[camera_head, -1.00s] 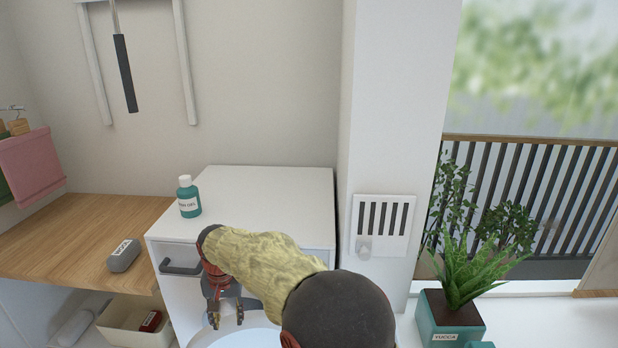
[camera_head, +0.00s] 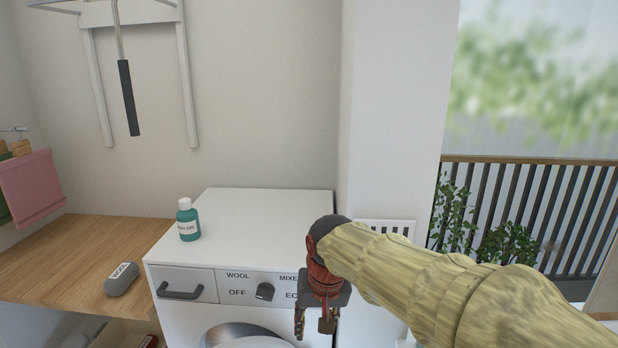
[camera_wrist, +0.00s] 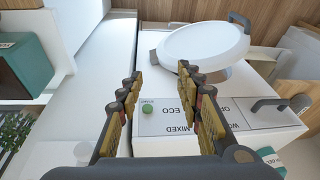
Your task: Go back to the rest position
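My gripper (camera_head: 315,318) hangs fingers down in front of the right part of the washing machine (camera_head: 270,213). In the wrist view my gripper (camera_wrist: 165,95) has its two fingers well apart, with nothing between them. The machine's panel carries a dark program knob (camera_head: 264,291) among the words OFF, WOOL and MIXED. A drawer handle (camera_head: 181,292) is at the panel's left. The wrist view also shows a green start button (camera_wrist: 147,108) and the round white door (camera_wrist: 203,42), which stands out from the front.
A teal bottle (camera_head: 188,222) stands on the machine top. A grey WOOL piece (camera_head: 121,280) lies on the wooden counter (camera_head: 75,262) at left. A white pillar (camera_head: 395,120) rises behind my arm. A teal planter (camera_wrist: 25,65) shows in the wrist view.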

